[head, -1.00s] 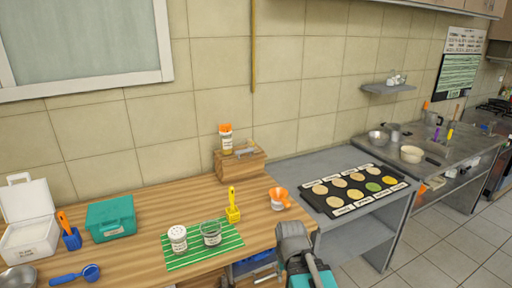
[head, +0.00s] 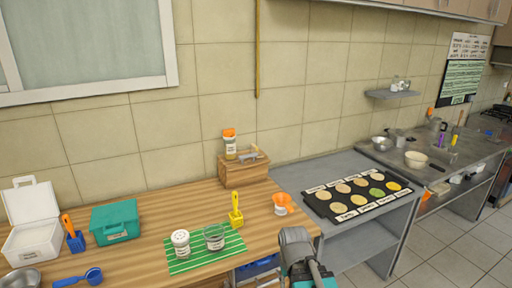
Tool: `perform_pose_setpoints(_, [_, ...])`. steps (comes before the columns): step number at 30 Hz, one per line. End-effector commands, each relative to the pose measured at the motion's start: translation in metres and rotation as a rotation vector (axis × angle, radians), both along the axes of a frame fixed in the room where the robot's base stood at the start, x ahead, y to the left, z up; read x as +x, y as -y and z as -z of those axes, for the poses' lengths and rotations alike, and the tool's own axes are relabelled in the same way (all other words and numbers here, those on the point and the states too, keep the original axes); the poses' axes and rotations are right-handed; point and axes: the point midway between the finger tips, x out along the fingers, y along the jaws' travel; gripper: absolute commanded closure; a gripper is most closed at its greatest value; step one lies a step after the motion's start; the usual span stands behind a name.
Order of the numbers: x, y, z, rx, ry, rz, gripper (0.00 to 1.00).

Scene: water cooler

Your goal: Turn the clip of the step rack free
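The step rack (head: 236,173) is a small wooden block with steps, standing at the back of the wooden counter near the wall. A white bottle with an orange cap (head: 230,144) stands on its left part. A small grey piece that looks like the clip (head: 249,156) lies across the top, right of the bottle. It is too small to tell how it is turned or what it holds. Part of my arm shows at the bottom centre, in front of the counter and well short of the rack. My gripper's fingers are not visible.
In front of the rack are a yellow brush (head: 236,212), an orange funnel-like item (head: 282,203) and a green striped mat (head: 190,266) with a shaker (head: 181,243) and a glass jar (head: 214,238). A teal box (head: 114,223) is left. A black tray (head: 322,211) is right.

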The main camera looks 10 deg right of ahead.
Motion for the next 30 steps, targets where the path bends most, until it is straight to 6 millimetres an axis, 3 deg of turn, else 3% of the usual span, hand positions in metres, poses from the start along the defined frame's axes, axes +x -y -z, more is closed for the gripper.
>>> perform_pose_setpoints(8, [0.0, 0.0, -0.024, 0.0, 0.0, 0.0, 0.6])
perform_pose_setpoints(24, [0.0, 0.0, -0.124, 0.0, 0.0, 0.001, 0.6])
perform_pose_setpoints(30, [0.0, 0.001, -0.145, 0.0, 0.0, 0.001, 0.6])
